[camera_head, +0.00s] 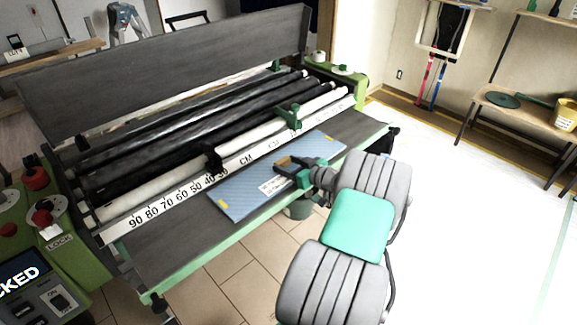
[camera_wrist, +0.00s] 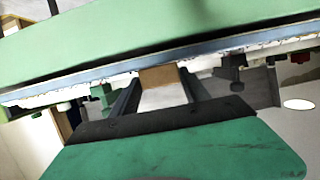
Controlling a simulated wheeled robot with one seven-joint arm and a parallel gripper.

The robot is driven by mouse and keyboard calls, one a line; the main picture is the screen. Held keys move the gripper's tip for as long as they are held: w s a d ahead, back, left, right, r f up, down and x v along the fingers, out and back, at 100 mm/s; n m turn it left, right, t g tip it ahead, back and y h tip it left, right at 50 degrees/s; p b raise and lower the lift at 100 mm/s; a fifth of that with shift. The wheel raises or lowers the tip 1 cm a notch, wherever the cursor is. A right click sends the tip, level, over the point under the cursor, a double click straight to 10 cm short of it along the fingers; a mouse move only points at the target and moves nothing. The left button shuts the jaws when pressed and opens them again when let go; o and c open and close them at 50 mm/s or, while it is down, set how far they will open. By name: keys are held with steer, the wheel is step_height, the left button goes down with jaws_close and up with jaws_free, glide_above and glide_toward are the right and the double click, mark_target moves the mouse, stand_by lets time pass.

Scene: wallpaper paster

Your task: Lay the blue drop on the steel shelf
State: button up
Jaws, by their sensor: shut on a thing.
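The blue drop (camera_head: 238,193) is a long, flat, blue patterned piece with a white label and small yellow marks near its ends. In the head view it is over the dark grey shelf (camera_head: 175,245) along the machine's front, roughly parallel to the ruler. I cannot tell whether it touches the shelf. My gripper (camera_head: 291,172) is shut on the drop near its middle, from the front right side. In the wrist view my gripper (camera_wrist: 160,88) has its two dark fingers at a thin blue-edged strip, and a brown piece shows between them. The fingers hide part of the drop.
A numbered white ruler (camera_head: 180,200) and rollers (camera_head: 200,125) lie behind the shelf. A green control box (camera_head: 75,255) stands left. A dark bucket (camera_head: 298,209) is on the tiled floor below the front edge. The shelf's left part is bare. White floor (camera_head: 480,200) is clear at right.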

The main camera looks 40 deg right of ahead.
steer(key=shift+f, duration=0.35)
steer(key=shift+f, duration=0.1)
steer(key=shift+f, duration=0.15)
steer(key=o, duration=1.5)
